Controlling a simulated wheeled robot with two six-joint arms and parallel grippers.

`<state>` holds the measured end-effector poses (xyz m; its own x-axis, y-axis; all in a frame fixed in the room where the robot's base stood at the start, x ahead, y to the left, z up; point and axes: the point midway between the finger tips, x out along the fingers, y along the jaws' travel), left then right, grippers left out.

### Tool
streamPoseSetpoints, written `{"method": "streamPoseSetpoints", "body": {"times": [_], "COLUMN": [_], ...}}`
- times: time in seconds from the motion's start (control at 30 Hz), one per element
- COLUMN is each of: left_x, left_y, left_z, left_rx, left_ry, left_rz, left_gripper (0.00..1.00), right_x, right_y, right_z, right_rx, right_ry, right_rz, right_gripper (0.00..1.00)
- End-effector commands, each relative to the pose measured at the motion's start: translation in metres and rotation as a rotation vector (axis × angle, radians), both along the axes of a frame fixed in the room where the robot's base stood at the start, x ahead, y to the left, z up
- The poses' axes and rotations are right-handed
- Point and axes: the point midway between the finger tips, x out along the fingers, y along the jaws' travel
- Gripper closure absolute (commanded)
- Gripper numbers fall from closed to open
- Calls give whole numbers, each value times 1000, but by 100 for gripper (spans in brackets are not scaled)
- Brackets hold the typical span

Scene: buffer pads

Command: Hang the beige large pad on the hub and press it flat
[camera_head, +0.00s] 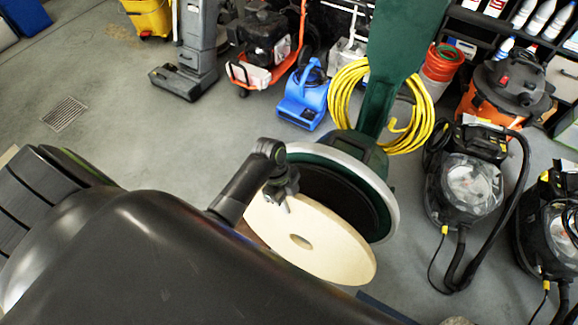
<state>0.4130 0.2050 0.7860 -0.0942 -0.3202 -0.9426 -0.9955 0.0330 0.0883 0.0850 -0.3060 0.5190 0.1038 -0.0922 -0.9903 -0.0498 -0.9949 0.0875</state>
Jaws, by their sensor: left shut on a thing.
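The beige large pad (325,254) is a thick round disc with an oval-looking hole at its middle. My left gripper (282,194) is shut on the pad's upper left rim and holds it tilted. Behind the pad is the green floor machine (378,112), with its round head tipped up. The head has a pale rim (388,205) and a dark underside (350,195). The pad overlaps the lower left of this underside in the picture. The hub is hidden, and I cannot tell whether pad and head touch. My right gripper is not in view.
A yellow hose coil (345,92) hangs around the machine's column. A blue blower (303,97) stands behind on the left. Black vacuum machines (465,185) with hoses stand on the right. Grey floor (130,130) is open at the left, with a drain grate (64,114).

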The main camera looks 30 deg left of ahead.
Motion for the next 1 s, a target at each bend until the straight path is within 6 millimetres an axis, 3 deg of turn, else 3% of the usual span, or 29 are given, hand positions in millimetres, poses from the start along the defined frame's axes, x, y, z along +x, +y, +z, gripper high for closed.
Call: {"method": "streamPoseSetpoints", "body": {"times": [0.83,1.0], "left_x": [67,71], "left_y": [-2,-2], "left_z": [-9,-6], "left_rx": [2,1], "left_ry": [-4,-2], "left_rz": [-3,-2], "left_gripper": [100,100], "right_x": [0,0], "right_y": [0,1], "right_z": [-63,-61], "right_rx": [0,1], "right_ry": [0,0], "right_rz": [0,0], "right_gripper": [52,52]}}
